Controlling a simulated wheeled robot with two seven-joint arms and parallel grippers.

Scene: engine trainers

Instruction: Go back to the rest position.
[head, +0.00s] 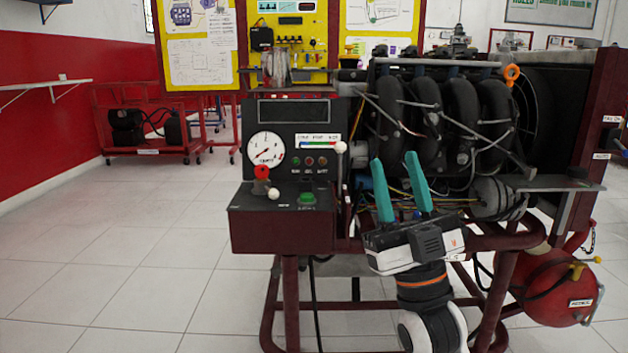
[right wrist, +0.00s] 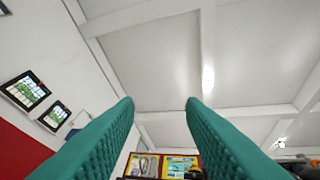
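My right gripper (head: 401,188) is raised in front of the engine trainer (head: 445,120), with its two teal fingers pointing up and apart. Nothing is between them. In the right wrist view the teal fingers (right wrist: 160,105) also stand apart, with the ceiling and upper wall behind them. The control panel (head: 295,150) of the trainer, with a round gauge (head: 265,148), a red knob (head: 261,172) and a green button (head: 307,198), is left of the gripper. I cannot tell whether the gripper touches the trainer. My left gripper is not in view.
The trainer's dark red tube frame (head: 290,300) stands close behind and below my right arm. A red tank (head: 548,288) hangs at the right. A red cart (head: 150,130) stands far left. The tiled floor (head: 130,250) at the left is clear.

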